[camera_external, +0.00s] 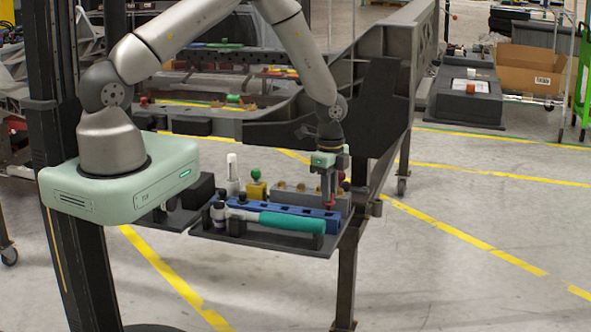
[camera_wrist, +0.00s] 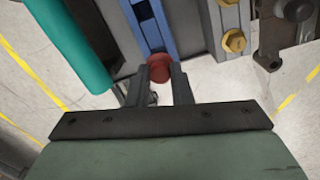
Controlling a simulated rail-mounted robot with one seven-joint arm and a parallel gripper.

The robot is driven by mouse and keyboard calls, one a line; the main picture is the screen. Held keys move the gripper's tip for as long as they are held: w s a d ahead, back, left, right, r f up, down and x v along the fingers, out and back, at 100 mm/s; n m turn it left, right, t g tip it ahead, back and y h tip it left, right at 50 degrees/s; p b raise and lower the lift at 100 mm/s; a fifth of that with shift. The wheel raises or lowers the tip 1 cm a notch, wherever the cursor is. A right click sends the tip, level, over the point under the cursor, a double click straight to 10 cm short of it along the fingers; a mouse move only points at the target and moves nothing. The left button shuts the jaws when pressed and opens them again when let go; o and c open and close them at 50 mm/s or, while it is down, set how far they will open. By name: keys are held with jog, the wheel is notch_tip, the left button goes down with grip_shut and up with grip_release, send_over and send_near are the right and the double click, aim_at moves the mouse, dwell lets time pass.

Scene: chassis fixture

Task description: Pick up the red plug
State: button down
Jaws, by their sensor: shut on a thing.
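The red plug (camera_wrist: 159,66) shows in the wrist view between the two fingertips of my gripper (camera_wrist: 163,74). My gripper is shut on it. In the external view, my gripper (camera_external: 329,178) points down at the right end of a blue rail (camera_external: 275,213), with the red plug (camera_external: 330,190) between its fingers. In the wrist view the blue rail (camera_wrist: 151,28) with dark openings runs just beyond the plug. The plug's lower part is hidden, so I cannot tell whether it still touches the rail.
A teal-handled tool (camera_external: 292,222) lies in front of the rail on a dark tray (camera_external: 260,242). A grey block with brass fittings (camera_external: 292,192), a yellow block with a green knob (camera_external: 256,189) and a white bottle (camera_external: 232,172) stand behind. A large dark chassis frame (camera_external: 385,100) rises close behind my gripper.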

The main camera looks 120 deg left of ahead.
jog(key=s+d+r+b, duration=0.1)
jog(key=s+d+r, duration=0.7)
jog(key=s+r, duration=0.2)
jog(key=shift+s, duration=0.8)
jog(key=shift+r, duration=0.1)
jog(key=shift+r+p, duration=1.95)
jog(key=shift+r, duration=0.2)
